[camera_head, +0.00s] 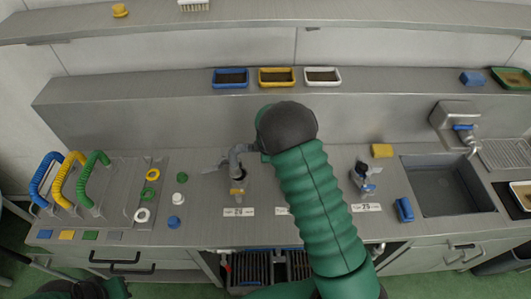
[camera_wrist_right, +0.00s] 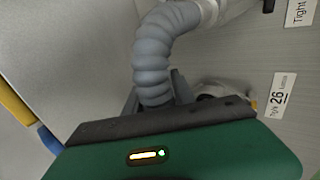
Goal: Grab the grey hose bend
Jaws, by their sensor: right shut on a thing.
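The grey hose bend (camera_head: 237,155) is at the middle of the steel counter, curving above a tap-like fitting (camera_head: 237,187) with a yellow part. My right arm reaches over the counter from the lower right, and its gripper (camera_head: 260,148) is at the bend's right end, mostly hidden by the arm. In the right wrist view the ribbed grey bend (camera_wrist_right: 155,55) runs into my right gripper (camera_wrist_right: 155,100), which is shut on it. Whether the bend's far end is still joined to the fitting is unclear. My left gripper (camera_head: 95,289) shows only partly at the bottom left edge; its jaws cannot be made out.
Blue, yellow and green hose bends (camera_head: 95,172) stand on a rack at left, beside coloured rings (camera_head: 152,174) and caps. Another fitting (camera_head: 364,178) stands right of my arm. A sink (camera_head: 440,187) is at right. Trays (camera_head: 278,84) line the shelf behind.

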